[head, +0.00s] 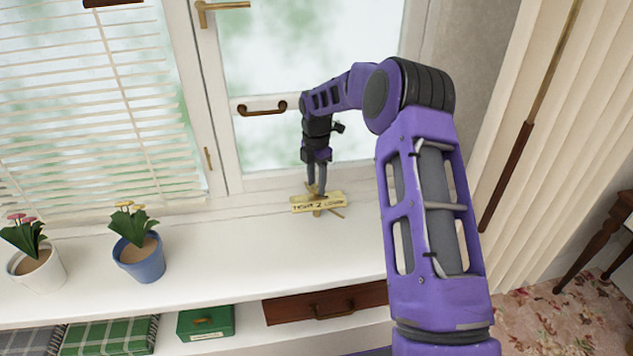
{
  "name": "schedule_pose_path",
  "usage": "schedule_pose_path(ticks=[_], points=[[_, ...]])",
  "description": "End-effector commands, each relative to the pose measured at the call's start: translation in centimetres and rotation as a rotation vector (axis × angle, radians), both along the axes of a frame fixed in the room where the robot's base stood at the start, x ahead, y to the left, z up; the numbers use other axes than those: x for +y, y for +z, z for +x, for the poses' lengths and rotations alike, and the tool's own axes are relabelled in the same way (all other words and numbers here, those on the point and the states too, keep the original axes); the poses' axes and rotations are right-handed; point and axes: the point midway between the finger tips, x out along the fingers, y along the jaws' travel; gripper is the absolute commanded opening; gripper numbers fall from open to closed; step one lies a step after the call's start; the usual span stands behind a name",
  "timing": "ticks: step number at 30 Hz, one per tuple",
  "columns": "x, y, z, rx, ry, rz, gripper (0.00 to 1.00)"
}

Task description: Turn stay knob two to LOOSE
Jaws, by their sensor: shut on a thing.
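Stay knob two is a small brass fitting (316,189) on the white sill at the foot of the window. A cream label plate (319,202) lies in front of it, with a "2" and words at either side that are too small to read surely. A thin brass bar sticks out to the lower right of the plate. My gripper (316,191) points down from above with its dark fingers at the knob, shut on it. The fingers hide much of the knob, so I cannot tell which way it is turned.
A blue pot (141,262) and a white pot (38,276) with flowers stand on the sill at left. A window handle (262,109) is left of my arm. Folded curtains (535,120) hang at right. Below are a green box (206,322) and a brown drawer (325,303).

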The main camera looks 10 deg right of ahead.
Motion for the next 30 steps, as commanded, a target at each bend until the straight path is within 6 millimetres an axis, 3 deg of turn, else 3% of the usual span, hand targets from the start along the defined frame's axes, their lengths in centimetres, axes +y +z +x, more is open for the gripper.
schedule_pose_path(ticks=[1,2,6,15,19,23,30], points=[[0.0,0.0,0.0,0.000,0.002,-0.001,0.00],[0.0,0.0,0.0,0.000,0.001,-0.001,0.49],[0.0,0.0,0.0,0.001,0.001,0.000,0.74],[0.0,0.1,0.0,0.000,0.000,0.000,0.74],[0.0,1.2,0.1,-0.004,-0.001,0.000,0.74],[0.0,3.5,0.1,-0.004,-0.002,0.000,0.74],[0.0,9.5,0.1,-0.005,0.000,0.000,0.74]])
